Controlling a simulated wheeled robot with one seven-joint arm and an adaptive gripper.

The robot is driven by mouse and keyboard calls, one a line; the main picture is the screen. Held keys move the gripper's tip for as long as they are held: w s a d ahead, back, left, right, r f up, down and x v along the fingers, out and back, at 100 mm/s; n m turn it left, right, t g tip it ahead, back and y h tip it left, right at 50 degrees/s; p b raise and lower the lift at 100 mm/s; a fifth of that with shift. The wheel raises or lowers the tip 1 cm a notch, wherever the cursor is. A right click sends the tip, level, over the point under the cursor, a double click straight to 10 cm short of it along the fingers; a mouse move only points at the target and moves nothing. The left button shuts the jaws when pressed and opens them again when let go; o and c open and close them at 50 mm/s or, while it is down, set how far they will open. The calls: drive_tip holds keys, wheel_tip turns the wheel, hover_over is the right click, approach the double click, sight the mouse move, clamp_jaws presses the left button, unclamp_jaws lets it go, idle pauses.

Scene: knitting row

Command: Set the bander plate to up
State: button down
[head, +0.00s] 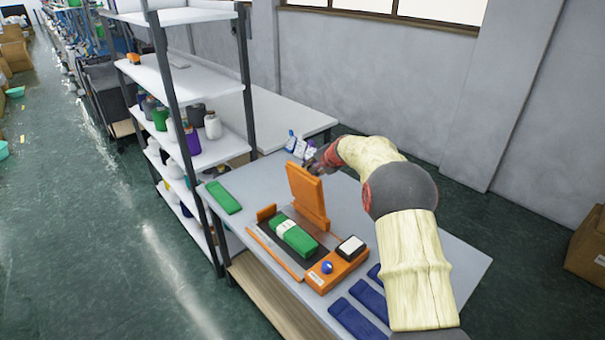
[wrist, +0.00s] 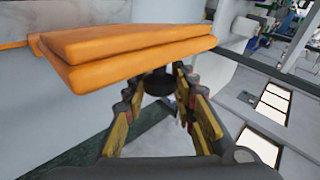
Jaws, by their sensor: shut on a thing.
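The orange bander plate (head: 308,195) stands nearly upright on the bander (head: 325,275), an orange machine with a dark bed on the grey table. In the wrist view, the plate (wrist: 125,50) fills the upper left, its edge toward the camera. My gripper (head: 317,168) is behind the plate's upper right side, partly hidden. The wrist view shows the gripper (wrist: 160,95) with its fingers around a dark knob (wrist: 158,83) under the plate, and it is shut on it. A green bundle with a white band (head: 295,236) lies on the bed in front of the plate.
A blue button (head: 327,267) and a white-topped black box (head: 351,247) sit at the bander's right end. Blue folded pieces (head: 358,318) lie at the table's front, a green piece (head: 223,197) at left. A shelf rack (head: 185,80) with yarn cones stands left.

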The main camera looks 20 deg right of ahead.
drive_tip(key=w+d+f+m+g+y+p, duration=0.1)
drive_tip(key=w+d+f+y+p, duration=0.1)
drive_tip(key=d, duration=0.5)
drive_tip(key=shift+w+d+f+p, duration=0.15)
drive_tip(key=shift+w+d+p, duration=0.4)
drive_tip(key=shift+p, duration=0.55)
drive_tip(key=shift+a, duration=0.1)
drive_tip(key=c, duration=1.6)
unclamp_jaws()
drive_tip(key=shift+o, duration=0.6)
drive_tip(key=shift+w+y, duration=0.1)
drive_tip(key=shift+y, duration=0.2)
drive_tip(key=v, duration=1.2)
